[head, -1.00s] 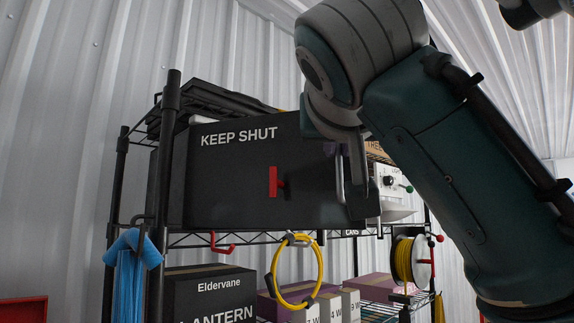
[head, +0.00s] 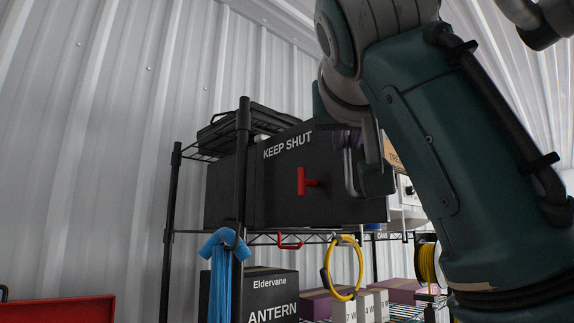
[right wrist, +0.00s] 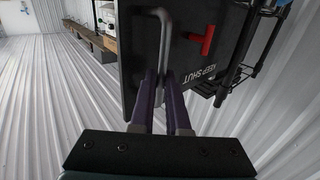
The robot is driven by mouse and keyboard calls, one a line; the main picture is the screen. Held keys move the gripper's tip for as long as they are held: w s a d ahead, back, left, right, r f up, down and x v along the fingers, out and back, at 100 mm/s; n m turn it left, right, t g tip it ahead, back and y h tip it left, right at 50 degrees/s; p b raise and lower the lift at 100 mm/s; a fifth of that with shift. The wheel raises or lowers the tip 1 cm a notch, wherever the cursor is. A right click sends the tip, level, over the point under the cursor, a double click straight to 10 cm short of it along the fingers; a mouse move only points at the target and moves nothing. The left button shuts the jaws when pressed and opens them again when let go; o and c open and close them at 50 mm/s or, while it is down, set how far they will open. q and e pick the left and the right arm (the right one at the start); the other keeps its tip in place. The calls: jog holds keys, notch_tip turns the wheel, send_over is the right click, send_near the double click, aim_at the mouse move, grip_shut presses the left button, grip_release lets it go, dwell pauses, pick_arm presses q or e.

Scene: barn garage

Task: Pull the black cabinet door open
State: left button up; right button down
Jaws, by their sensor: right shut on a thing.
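The black cabinet (head: 228,190) sits on a wire shelf in the head view. Its door (head: 280,205) reads KEEP SHUT and carries a red T-shaped latch (head: 308,182). A grey bar handle (head: 349,178) stands near the door's right edge. My right gripper (head: 345,140) is at this handle, partly hidden by my own arm. In the right wrist view, its two purple fingers (right wrist: 160,85) are shut on the handle (right wrist: 166,35), with the red latch (right wrist: 203,40) beside it. I cannot tell whether the door stands ajar. My left gripper is not in view.
The black wire rack (head: 170,220) holds boxes below, including a Lantern box (head: 255,288). Blue cord (head: 222,275) and a yellow coil (head: 343,294) hang in front. A red box (head: 60,310) stands at lower left. Corrugated wall lies behind.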

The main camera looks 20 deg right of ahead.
jog(key=shift+w+a+f, duration=0.1)
jog(key=shift+a, duration=0.05)
jog(key=c, duration=0.9)
grip_release()
jog(key=shift+s+b, duration=0.3)
jog(key=b+v, duration=0.5)
jog(key=v, duration=0.4)
jog(key=shift+s+a+b, duration=0.1)
jog(key=shift+s+b, duration=0.1)
jog(key=shift+b, duration=0.2)
